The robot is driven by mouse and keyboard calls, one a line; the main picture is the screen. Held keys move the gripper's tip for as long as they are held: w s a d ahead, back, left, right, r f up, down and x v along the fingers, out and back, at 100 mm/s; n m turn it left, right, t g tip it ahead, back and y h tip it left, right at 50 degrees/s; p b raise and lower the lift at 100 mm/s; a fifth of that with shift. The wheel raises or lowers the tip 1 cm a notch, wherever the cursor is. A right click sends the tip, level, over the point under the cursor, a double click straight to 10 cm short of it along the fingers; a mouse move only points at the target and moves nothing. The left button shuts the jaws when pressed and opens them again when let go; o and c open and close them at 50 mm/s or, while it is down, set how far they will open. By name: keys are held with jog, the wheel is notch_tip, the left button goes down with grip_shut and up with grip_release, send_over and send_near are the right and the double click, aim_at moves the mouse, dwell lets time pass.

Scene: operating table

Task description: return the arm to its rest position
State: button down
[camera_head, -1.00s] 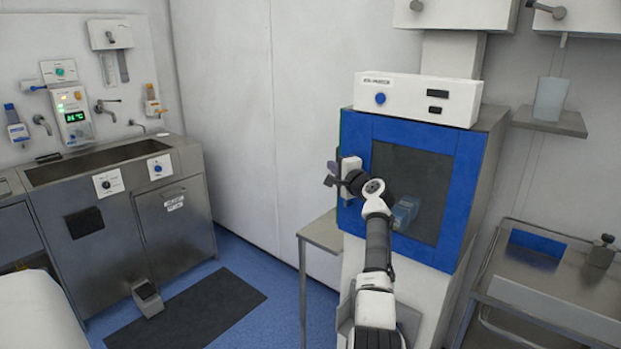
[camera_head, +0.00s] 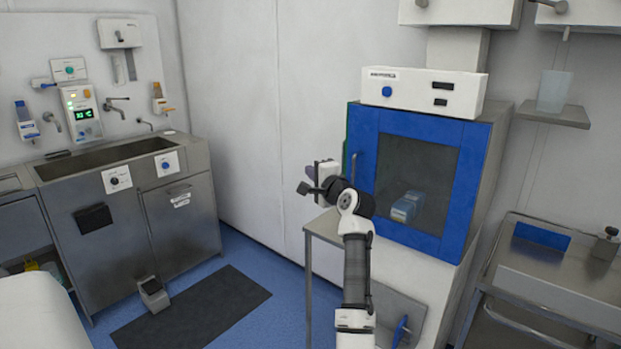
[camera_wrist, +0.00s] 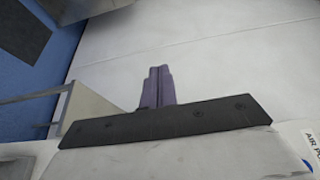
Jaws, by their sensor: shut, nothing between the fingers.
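My gripper (camera_head: 306,188) is in front of the white wall, to the left of the blue-framed cabinet (camera_head: 456,190). It points left in the head view and is clear of the cabinet door. My arm rises from the bottom of the head view in front of the cabinet's lower part.
A small steel side table (camera_head: 325,228) stands below my gripper, left of the cabinet. A steel sink unit (camera_head: 180,220) is at the left, with a dark mat (camera_head: 190,308) on the blue floor. A steel trolley (camera_head: 550,290) is at the right.

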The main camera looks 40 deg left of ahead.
jog(key=shift+s, duration=0.45)
